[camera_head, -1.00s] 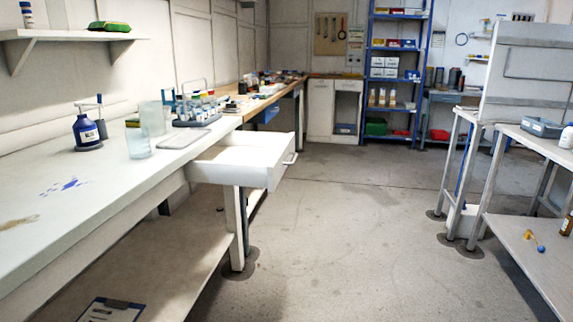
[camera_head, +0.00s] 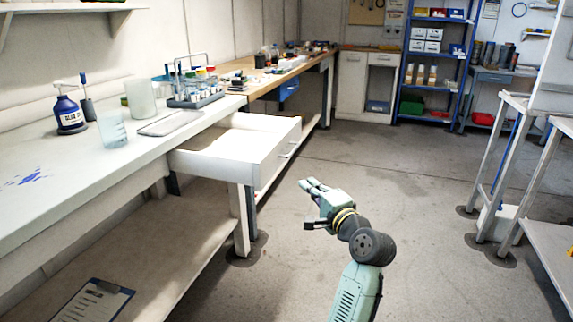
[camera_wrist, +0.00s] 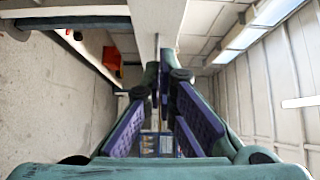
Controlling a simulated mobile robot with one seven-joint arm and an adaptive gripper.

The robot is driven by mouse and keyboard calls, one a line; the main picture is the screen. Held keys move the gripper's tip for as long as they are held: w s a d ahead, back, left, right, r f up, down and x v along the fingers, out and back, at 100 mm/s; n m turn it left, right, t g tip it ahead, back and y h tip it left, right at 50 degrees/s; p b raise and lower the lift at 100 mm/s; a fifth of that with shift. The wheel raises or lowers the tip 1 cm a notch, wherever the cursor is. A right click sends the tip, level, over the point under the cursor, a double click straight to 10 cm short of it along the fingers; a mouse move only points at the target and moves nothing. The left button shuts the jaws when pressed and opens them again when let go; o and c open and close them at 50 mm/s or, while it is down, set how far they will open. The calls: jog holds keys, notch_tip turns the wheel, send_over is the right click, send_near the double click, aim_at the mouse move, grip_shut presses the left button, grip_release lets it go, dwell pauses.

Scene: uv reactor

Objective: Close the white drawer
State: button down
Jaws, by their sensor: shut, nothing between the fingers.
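The white drawer (camera_head: 275,158) stands pulled out under the end of the white bench (camera_head: 60,215) in the head view. It looks empty, and its handle is on the front face, towards the aisle. My gripper (camera_head: 308,187) is in the aisle, right of the drawer front and a little lower in the picture, with a visible gap between them. In the wrist view the fingers (camera_wrist: 160,80) come together with nothing held. A pale panel lies beyond the fingertips there; I cannot tell whether it is the drawer.
A test-tube rack (camera_head: 194,90), a beaker (camera_head: 112,129) and a dark blue bottle (camera_head: 68,112) stand on the bench. A clipboard (camera_head: 95,300) lies on the lower shelf. A metal-framed bench (camera_head: 550,240) stands at the right. The floor between is clear.

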jog(key=p, duration=0.2)
send_near(274, 162)
jog(key=d+x, duration=0.1)
jog(key=x, duration=0.3)
jog(key=shift+w+a+r, duration=0.1)
jog(key=shift+w+a, duration=0.15)
jog(key=shift+a, duration=0.35)
jog(key=shift+a, duration=0.1)
jog(key=w+a+p, duration=0.2)
jog(key=w+a, duration=0.1)
jog(key=a, duration=0.6)
jog(key=w+a+p, duration=0.1)
jog(key=w+a, duration=0.2)
jog(key=a, duration=0.6)
jog(key=w+a+p, duration=0.2)
jog(key=w+a, duration=0.1)
jog(key=a, duration=0.7)
jog(key=shift+w+a+p, duration=0.1)
jog(key=shift+p, duration=0.2)
jog(key=shift+a, duration=0.1)
